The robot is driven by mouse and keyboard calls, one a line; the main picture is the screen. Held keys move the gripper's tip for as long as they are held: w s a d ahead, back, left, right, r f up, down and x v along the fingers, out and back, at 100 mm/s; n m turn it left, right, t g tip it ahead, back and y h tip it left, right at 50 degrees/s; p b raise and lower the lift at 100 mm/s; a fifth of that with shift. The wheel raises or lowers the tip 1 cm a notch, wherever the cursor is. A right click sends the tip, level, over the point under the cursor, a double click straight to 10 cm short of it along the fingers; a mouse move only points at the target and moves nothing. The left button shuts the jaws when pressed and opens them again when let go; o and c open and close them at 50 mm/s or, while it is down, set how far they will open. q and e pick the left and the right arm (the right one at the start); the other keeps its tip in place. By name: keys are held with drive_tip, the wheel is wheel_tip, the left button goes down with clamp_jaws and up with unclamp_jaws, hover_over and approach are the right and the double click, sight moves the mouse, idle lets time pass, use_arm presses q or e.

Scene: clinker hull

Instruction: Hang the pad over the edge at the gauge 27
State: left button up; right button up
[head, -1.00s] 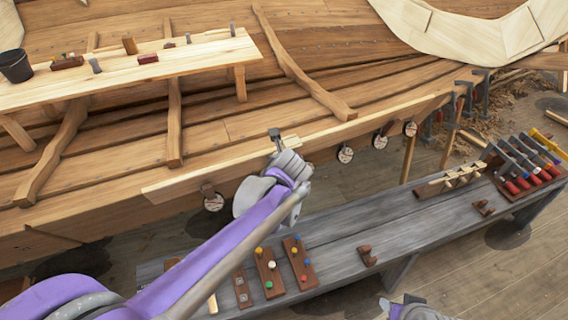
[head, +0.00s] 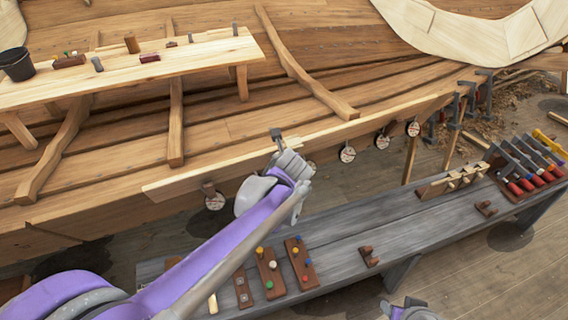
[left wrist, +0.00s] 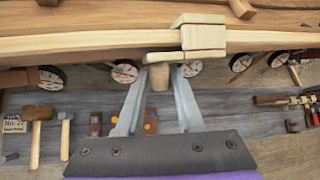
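My left gripper (head: 283,152) is at the edge of the light hull plank (head: 200,174). My right gripper (head: 408,309) is partly cut off at the bottom.
A light block (left wrist: 203,38) straddles the plank just right of the fingers. A "No. 27" card (left wrist: 13,123) is near a mallet (left wrist: 38,113) on the grey bench (head: 335,225). The bench bears peg boards (head: 269,272) and tools. Dark clamps (head: 470,95) line the plank's far right.

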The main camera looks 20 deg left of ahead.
use_arm(q)
drive_tip(key=o, duration=0.3)
drive_tip(key=v, duration=1.1)
drive_tip(key=shift+p, duration=0.3)
drive_tip(key=shift+f, duration=0.1)
